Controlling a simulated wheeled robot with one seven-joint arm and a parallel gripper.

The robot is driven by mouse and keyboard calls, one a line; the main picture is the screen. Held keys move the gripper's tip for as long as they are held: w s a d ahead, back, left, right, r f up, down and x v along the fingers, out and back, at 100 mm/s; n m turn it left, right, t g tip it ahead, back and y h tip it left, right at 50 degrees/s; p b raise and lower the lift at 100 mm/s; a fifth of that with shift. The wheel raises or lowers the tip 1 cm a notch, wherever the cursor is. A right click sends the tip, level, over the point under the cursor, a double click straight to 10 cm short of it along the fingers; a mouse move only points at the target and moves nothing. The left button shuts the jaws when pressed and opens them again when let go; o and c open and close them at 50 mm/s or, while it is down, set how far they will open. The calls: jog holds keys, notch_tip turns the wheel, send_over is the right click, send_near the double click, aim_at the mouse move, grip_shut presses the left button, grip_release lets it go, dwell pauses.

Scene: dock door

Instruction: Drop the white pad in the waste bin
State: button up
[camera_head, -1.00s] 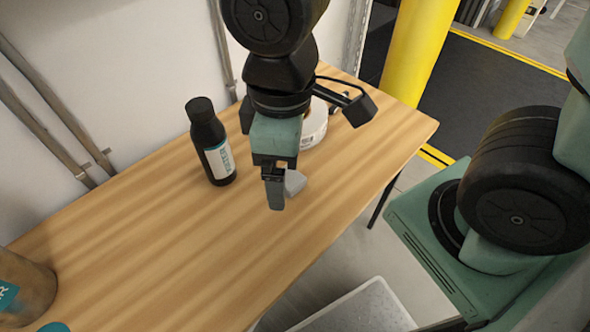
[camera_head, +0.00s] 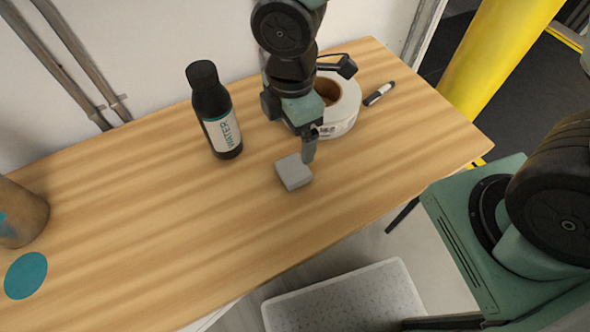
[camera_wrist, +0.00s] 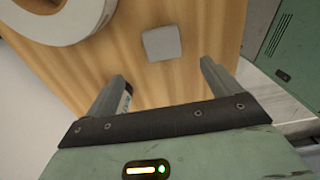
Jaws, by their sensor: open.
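The white pad (camera_head: 293,172), a small pale grey-white block, lies on the wooden table right of the bottle. It also shows in the wrist view (camera_wrist: 162,43), beyond the fingertips. My gripper (camera_head: 308,152) is just behind the pad in the head view. In the wrist view my gripper (camera_wrist: 160,78) is open, with nothing between its spread fingers. A pale open container (camera_head: 345,302), which looks like the waste bin, stands below the table's front edge. It is cut off by the picture edge and its visible inside looks empty.
A dark water bottle (camera_head: 216,112) stands left of my gripper. A white tape roll (camera_head: 343,112) lies behind it, with a marker (camera_head: 379,93) to the right. A brown cylinder (camera_head: 18,215) and a teal disc (camera_head: 26,275) are at left. The front table middle is clear.

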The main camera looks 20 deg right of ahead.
jog(key=b, duration=0.1)
send_over(293, 168)
jog(key=f, duration=0.6)
jog(key=shift+w+f, duration=0.2)
jog(key=shift+f, duration=0.15)
jog(key=shift+s+f+b, duration=0.2)
jog(key=shift+f+b, duration=0.4)
jog(key=shift+f, duration=2.05)
jog(key=c, duration=1.1)
jog(key=shift+r, duration=0.1)
jog(key=shift+c, duration=0.2)
